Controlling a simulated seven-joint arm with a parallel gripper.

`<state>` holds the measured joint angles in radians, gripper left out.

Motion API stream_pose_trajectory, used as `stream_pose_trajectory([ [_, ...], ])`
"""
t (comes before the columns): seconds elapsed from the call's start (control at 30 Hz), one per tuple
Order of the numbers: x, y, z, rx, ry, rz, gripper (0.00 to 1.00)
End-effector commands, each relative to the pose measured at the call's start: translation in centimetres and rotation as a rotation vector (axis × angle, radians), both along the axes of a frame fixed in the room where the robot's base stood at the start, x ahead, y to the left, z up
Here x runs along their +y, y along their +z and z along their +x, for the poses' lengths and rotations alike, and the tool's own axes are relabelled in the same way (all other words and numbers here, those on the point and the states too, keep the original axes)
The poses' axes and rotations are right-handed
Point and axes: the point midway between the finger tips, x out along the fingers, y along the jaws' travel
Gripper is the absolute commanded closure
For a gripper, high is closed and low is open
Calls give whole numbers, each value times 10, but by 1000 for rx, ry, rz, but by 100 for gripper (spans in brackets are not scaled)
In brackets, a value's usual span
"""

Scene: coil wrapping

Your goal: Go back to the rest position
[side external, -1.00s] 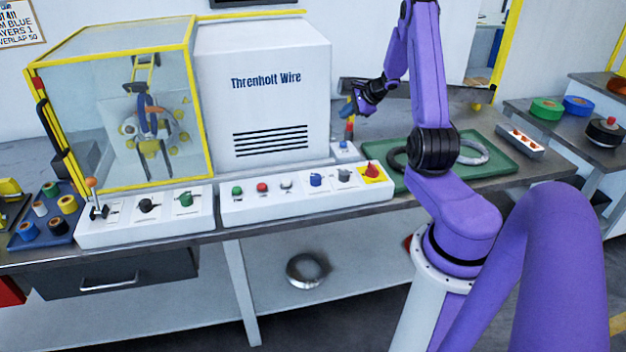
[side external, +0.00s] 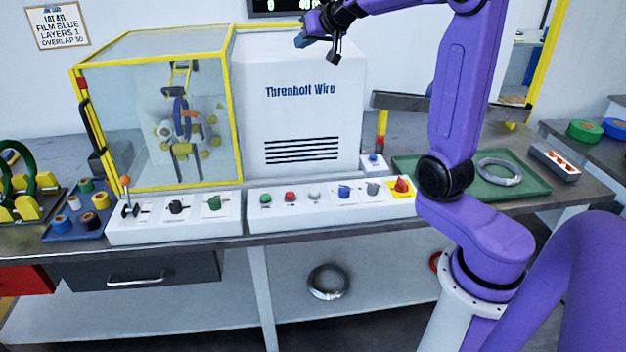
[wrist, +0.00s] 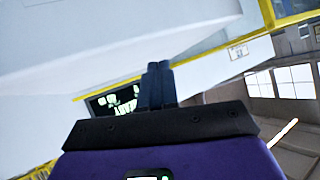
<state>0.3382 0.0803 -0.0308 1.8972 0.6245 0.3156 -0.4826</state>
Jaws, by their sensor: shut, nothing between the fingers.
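My gripper (side external: 303,40) is raised high in front of the top of the white machine cabinet (side external: 303,105) marked "Threnholt Wire". In the wrist view its two dark fingers (wrist: 161,68) are together, with nothing between them. The fingers point up and away from the bench, toward the wall and ceiling. No rest position marker shows in any view.
A yellow-framed glass enclosure (side external: 105,110) holds a blue ring. Control panels (side external: 330,212) line the bench front. A green tray (side external: 535,188) with a grey coil (side external: 500,171) lies at right. A blue tray of tape rolls (side external: 72,225) is at left. Air above the panels is clear.

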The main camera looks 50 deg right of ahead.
Motion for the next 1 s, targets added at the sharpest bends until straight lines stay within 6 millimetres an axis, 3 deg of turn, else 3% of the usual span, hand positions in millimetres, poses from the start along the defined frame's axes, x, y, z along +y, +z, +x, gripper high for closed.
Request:
stream_pose_trajectory([
  [0.03, 36, -1, 2, 11, 71, 28, 100],
  [0.17, 121, -7, -5, 55, 236, 105, 100],
  [0.27, 184, -12, -22, 102, 367, 160, 100],
  [0.4, 266, -20, -62, 187, 552, 225, 100],
  [0.5, 307, -32, -98, 268, 673, 241, 100],
  [0.7, 328, -67, -153, 422, 831, 164, 100],
  [1.0, 325, -115, -238, 629, 1043, -27, 100],
])
